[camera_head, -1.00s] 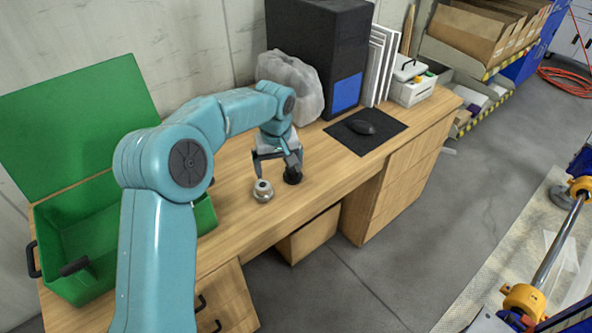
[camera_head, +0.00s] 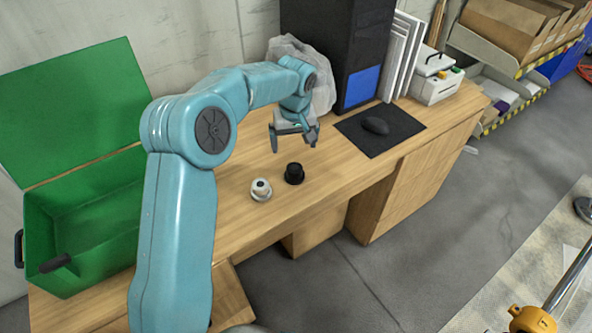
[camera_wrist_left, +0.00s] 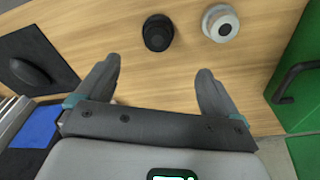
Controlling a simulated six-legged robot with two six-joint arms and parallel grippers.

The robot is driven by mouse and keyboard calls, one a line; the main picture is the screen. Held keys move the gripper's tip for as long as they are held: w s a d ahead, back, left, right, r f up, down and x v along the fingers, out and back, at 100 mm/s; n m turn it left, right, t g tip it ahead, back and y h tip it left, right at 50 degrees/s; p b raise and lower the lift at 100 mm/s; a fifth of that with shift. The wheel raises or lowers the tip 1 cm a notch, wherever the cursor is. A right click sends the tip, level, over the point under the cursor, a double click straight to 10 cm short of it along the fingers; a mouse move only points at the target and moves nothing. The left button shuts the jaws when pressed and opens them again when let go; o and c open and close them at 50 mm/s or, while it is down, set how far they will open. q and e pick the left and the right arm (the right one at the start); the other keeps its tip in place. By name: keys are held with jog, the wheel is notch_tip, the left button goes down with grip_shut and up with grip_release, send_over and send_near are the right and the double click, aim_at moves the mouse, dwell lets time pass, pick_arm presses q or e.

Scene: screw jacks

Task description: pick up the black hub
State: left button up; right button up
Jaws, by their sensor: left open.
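The black hub (camera_head: 294,173) stands on the wooden desk, right next to a silver-white hub (camera_head: 261,189). In the left wrist view the black hub (camera_wrist_left: 158,32) lies beyond the fingertips, between their lines, and the silver-white hub (camera_wrist_left: 221,23) is to its right. My left gripper (camera_head: 295,146) is open and empty, raised above the desk and behind the black hub as seen from the head. Its two fingers (camera_wrist_left: 158,82) are spread wide in the left wrist view and touch neither hub. My right gripper is not in view.
A green bin (camera_head: 90,215) with an open lid stands at the left of the desk (camera_head: 240,225). A mouse (camera_head: 375,126) on a black pad, a black computer tower (camera_head: 335,50) and a clear plastic bag (camera_head: 322,85) are at the back right. Desk around the hubs is clear.

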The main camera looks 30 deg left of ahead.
pick_arm(q)
send_over(295, 167)
jog(key=f, duration=0.6)
jog(key=shift+s+f, duration=0.25)
jog(key=shift+s, duration=0.1)
jog(key=shift+s+f, duration=0.2)
jog(key=shift+f, duration=0.35)
jog(key=shift+w+f+p, duration=0.2)
jog(key=shift+f+p, duration=0.05)
jog(key=shift+f, duration=1.15)
jog(key=shift+w+f+p, duration=0.2)
jog(key=shift+f+p, duration=0.05)
jog(key=shift+f, duration=1.1)
jog(key=shift+c, duration=0.3)
jog(key=c, duration=1.5)
jog(key=shift+w, duration=0.1)
jog(key=shift+c, duration=0.2)
